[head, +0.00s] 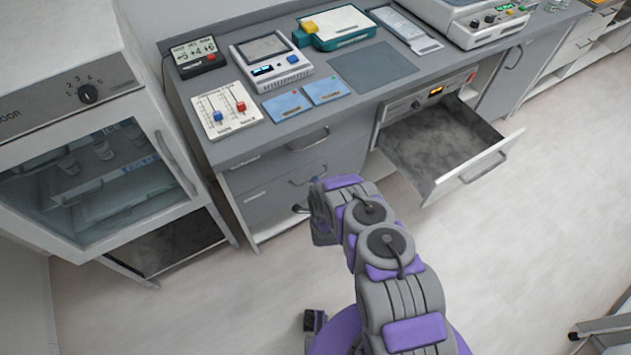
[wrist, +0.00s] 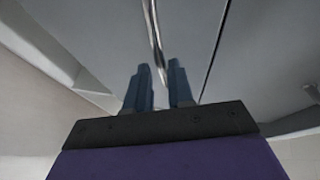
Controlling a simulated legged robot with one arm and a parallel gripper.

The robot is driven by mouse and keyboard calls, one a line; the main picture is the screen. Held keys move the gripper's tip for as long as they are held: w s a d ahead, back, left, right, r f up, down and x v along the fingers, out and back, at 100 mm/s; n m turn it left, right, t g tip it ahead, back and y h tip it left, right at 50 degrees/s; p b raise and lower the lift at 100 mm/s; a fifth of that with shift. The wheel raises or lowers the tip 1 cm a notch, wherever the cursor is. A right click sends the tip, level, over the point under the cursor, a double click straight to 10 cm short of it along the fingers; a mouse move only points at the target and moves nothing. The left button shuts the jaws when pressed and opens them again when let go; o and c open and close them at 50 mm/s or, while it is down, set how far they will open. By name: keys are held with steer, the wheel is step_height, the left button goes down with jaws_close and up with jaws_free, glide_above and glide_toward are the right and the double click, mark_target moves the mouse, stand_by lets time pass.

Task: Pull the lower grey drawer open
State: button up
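The lower grey drawer (head: 267,199) is in the cabinet under the counter, left of centre in the head view. It looks shut, below the upper grey drawer (head: 268,172). Its metal handle (head: 309,177) shows partly above my arm. My gripper (head: 299,208) is low in front of the drawers, its fingers mostly hidden by my arm. In the wrist view my gripper (wrist: 162,78) has its two blue-grey fingers apart. A metal handle (wrist: 152,30) runs down a grey front towards the gap between them. I cannot tell whether the fingers touch it.
A drawer (head: 440,145) further right stands open into the room, right of my arm. A glass-door cabinet (head: 95,175) stands at the left. The counter (head: 425,75) carries several devices.

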steer(key=shift+b+x, duration=0.35)
steer(key=shift+x, duration=1.25)
jaws_close()
